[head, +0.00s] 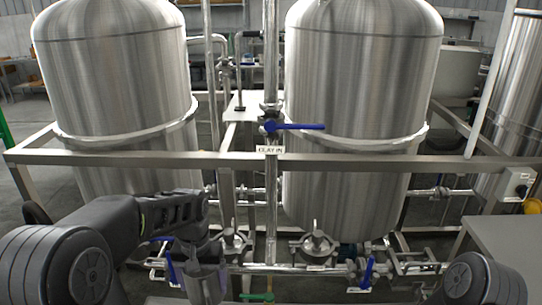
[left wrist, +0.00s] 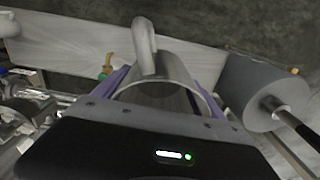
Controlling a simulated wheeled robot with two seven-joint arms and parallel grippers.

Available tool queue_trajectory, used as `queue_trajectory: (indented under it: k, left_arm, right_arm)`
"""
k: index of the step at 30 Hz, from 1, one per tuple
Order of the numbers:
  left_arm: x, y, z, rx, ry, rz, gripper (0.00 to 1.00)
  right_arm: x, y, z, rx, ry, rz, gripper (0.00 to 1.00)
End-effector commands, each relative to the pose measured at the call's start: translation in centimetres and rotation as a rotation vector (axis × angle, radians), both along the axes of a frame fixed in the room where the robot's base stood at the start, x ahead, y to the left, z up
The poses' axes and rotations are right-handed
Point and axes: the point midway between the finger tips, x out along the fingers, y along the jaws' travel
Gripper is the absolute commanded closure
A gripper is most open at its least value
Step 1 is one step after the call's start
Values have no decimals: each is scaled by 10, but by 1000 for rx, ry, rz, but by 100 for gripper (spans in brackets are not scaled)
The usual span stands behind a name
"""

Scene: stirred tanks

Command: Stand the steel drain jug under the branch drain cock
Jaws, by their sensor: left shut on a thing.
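The steel drain jug (head: 206,284) is in my left gripper (head: 197,266), low in the head view left of centre. In the left wrist view the jug (left wrist: 165,92) shows its round open mouth and curved handle (left wrist: 144,45), with a purple-lined finger on each side. My left gripper (left wrist: 160,95) is shut on it. A small brass drain cock with a green handle (head: 257,297) is at the bottom of the head view, right of the jug and apart from it. The cock (left wrist: 105,66) also shows left of the jug in the wrist view. My right gripper is out of view.
Two large steel tanks (head: 115,90) (head: 362,90) stand behind a frame rail (head: 330,160). Low pipework with blue-handled valves (head: 367,272) runs beside the jug. A grey cylinder (left wrist: 262,90) is close right of the jug in the wrist view. A grey table (head: 505,240) is at right.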

Motion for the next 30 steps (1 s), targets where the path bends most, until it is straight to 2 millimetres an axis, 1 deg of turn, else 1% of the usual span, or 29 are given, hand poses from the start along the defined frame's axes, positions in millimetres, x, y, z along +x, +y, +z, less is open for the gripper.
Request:
queue_trajectory:
  k: [2,5,6,9,12,13,16,30]
  left_arm:
    - [-3,0,-18,2,6,-1,66]
    - [-10,0,-52,4,10,-1,66]
    - [-14,0,-68,4,11,-2,66]
    - [-25,0,-105,3,11,0,66]
    - [-35,0,-131,1,7,1,66]
    - [-38,0,-137,1,6,1,66]
    - [-40,0,-144,-1,1,1,66]
    - [-39,0,-143,-1,0,0,66]
  right_arm:
    - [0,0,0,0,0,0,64]
    - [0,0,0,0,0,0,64]
    - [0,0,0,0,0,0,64]
    - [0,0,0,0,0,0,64]
    - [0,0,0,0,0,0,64]
    - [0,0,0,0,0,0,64]
    - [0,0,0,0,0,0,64]
    - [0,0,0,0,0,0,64]
